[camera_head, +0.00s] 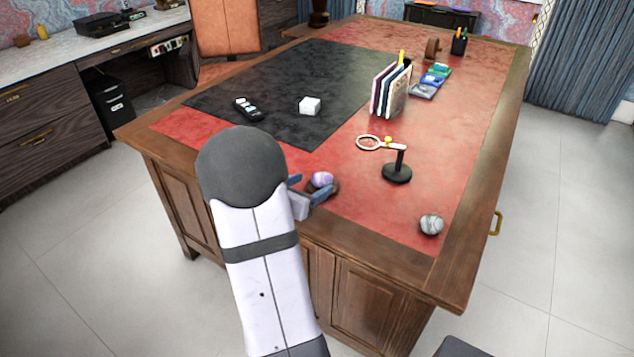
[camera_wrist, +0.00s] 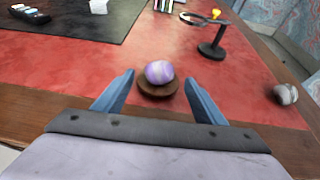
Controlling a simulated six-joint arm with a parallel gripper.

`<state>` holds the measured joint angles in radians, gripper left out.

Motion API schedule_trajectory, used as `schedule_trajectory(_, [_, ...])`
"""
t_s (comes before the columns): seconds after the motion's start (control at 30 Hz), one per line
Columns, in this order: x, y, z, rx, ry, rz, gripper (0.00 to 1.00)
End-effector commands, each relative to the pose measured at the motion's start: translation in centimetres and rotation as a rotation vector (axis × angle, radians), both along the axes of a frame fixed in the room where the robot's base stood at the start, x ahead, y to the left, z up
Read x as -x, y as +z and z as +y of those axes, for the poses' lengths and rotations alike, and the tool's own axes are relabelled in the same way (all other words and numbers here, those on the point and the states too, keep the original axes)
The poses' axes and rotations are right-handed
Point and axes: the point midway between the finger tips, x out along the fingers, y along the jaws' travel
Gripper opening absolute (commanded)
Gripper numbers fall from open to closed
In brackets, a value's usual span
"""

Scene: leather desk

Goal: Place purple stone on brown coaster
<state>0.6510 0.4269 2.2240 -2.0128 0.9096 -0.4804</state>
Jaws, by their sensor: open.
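The purple stone (camera_wrist: 159,72) is round with pale streaks and rests on the round brown coaster (camera_wrist: 158,90) near the desk's front edge. In the wrist view my gripper (camera_wrist: 160,97) is open. Its two blue fingers stand apart, one to each side of the coaster, and nothing is held between them. I cannot tell whether the fingers touch the coaster.
A grey striped stone (camera_head: 431,224) lies to the right. A black stand with a magnifying glass (camera_head: 397,172) stands behind. Farther back are a white block (camera_head: 310,105), a black remote (camera_head: 248,109) and upright books (camera_head: 390,88). The red leather between coaster and grey stone is clear.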

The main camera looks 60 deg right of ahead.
Motion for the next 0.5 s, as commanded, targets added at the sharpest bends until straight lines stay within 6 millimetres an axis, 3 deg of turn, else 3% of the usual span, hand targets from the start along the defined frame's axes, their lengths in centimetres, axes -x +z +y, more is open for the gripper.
schedule_trajectory(0.23, [0.0,1.8,4.1,0.002,0.004,-0.002,0.65])
schedule_trajectory(0.5, [0.2,2.6,6.2,0.000,0.001,0.000,0.65])
